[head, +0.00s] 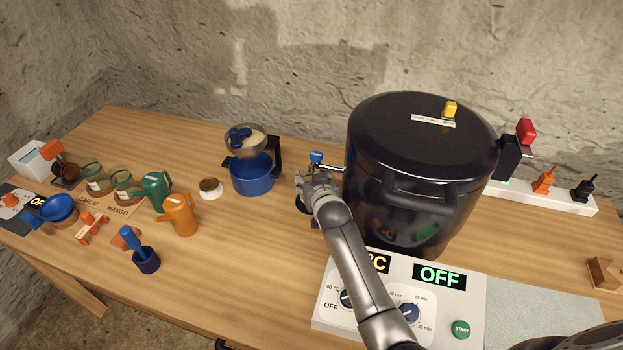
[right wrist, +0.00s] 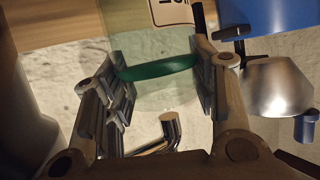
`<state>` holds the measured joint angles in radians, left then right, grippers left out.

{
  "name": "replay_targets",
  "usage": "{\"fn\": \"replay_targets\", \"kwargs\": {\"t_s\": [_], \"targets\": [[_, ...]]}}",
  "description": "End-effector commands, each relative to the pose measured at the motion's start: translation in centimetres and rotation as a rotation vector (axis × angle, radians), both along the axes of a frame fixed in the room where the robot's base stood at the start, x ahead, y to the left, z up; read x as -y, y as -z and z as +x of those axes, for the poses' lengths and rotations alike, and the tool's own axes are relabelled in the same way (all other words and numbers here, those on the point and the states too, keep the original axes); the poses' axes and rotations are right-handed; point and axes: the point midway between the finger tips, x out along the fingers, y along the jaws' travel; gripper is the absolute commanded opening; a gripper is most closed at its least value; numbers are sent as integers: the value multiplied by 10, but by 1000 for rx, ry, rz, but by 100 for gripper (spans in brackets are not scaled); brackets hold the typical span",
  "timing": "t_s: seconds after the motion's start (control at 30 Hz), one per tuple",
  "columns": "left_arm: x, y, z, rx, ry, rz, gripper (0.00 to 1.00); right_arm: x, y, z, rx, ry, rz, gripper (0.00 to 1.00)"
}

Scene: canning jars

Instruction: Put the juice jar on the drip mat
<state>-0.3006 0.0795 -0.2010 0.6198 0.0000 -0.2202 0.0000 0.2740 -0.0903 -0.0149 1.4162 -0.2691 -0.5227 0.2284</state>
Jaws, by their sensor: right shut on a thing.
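My right gripper (head: 318,188) is beside the left side of the big black pot, just below a metal spigot with a blue handle (head: 316,157). In the right wrist view it is shut on a clear glass jar with a green ring (right wrist: 155,70). The jar's cut-off label shows at the top edge of that view. A metal pipe (right wrist: 165,130) shows close to the ring. In the head view the gripper mostly hides the jar. A bare pale grey mat (head: 545,305), apparently the drip mat, lies at the right front. My left gripper is not seen.
The black pot (head: 425,180) stands behind a white control box (head: 465,270) reading OFF, between gripper and grey mat. A blue pot (head: 251,175) is to the left. Green-rimmed jars (head: 93,178) and orange and green jugs (head: 179,214) stand farther left.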

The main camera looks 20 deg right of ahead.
Motion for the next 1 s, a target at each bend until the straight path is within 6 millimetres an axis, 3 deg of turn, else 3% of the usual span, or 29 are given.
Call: {"fn": "replay_targets", "kwargs": {"t_s": [0.73,0.77,0.93,1.0], "targets": [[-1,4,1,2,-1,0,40,0,6,0,1,0,0,23],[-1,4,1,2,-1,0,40,0,6,0,2,0,0,56],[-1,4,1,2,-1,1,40,0,6,0,1,0,0,78],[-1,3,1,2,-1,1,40,0,6,0,1,0,0,78]]}}
